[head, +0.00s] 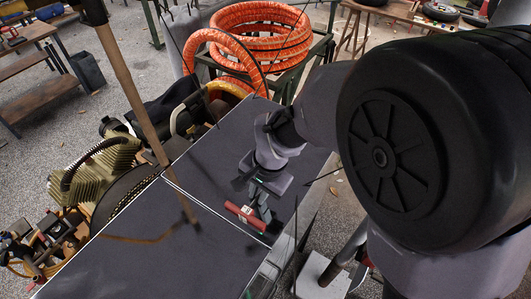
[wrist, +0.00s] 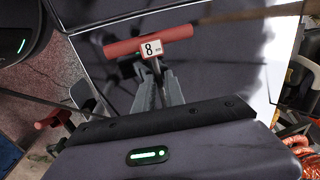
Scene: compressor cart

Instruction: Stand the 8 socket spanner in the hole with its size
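The 8 socket spanner has a red crossbar handle (head: 245,216) with a white size label. In the wrist view the handle (wrist: 122,48) lies across the top, and its label reads 8 mm. My gripper (head: 262,205) is over the dark cart top, right at the handle. In the wrist view its fingers (wrist: 156,78) are close together and meet just below the label, shut on the spanner. The spanner's shaft and socket end are mostly hidden. I cannot make out a hole with a size mark in either view.
The cart top (head: 120,250) is mostly bare. Behind it are a coiled orange hose (head: 262,15) and a brass-coloured compressor (head: 108,165). A brown post (head: 130,80) crosses the left side. Another red-ended item (wrist: 52,119) shows at the lower left of the wrist view.

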